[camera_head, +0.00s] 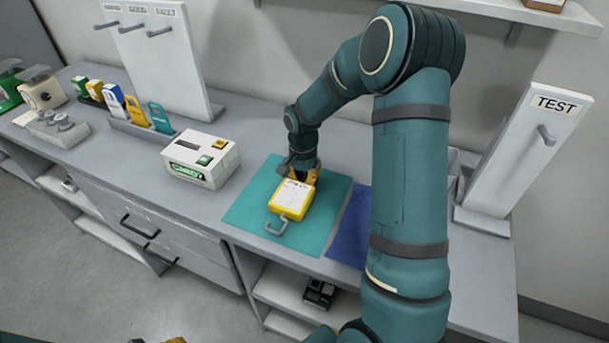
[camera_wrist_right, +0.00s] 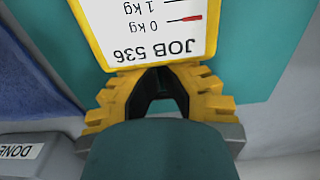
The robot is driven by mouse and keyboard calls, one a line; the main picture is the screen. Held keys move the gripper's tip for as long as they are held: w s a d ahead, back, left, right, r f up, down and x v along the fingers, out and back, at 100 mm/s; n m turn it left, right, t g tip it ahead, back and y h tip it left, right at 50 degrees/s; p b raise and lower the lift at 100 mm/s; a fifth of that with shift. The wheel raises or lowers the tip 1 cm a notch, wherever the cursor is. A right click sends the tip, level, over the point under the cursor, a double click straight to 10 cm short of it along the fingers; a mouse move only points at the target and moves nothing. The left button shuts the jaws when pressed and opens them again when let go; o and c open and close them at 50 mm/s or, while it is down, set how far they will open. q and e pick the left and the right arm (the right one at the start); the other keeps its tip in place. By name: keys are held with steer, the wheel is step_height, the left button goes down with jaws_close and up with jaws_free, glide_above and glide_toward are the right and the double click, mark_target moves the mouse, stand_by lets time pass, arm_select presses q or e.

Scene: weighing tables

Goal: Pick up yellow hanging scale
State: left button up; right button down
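The yellow hanging scale (camera_head: 291,201) lies flat on the teal mat (camera_head: 247,205), its white face up and its grey hook (camera_head: 277,226) toward the front edge. In the right wrist view its face (camera_wrist_right: 150,30) reads "JOB 536". My right gripper (camera_head: 302,175) points down at the scale's rear end, opposite the hook. A bit of yellow at the bottom edge may be my left gripper (camera_head: 175,340).
A white device (camera_head: 200,158) with a green label stands left of the mat. A blue mat (camera_head: 350,230) lies to the right, partly behind my arm. Farther left are a rack of colored scales (camera_head: 140,125) and a hook board. A TEST stand (camera_head: 525,150) is at right.

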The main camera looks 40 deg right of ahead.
mark_target(288, 201)
steer(key=s+a, duration=0.1)
steer(key=a, duration=0.1)
steer(key=s+a+b, duration=0.1)
steer(key=s+a, duration=0.1)
steer(key=a, duration=0.1)
steer(key=s+a, duration=0.1)
steer(key=a, duration=0.2)
steer(key=shift+s+a+b, duration=0.1)
steer(key=shift+s+b, duration=0.05)
steer(key=shift+b, duration=0.2)
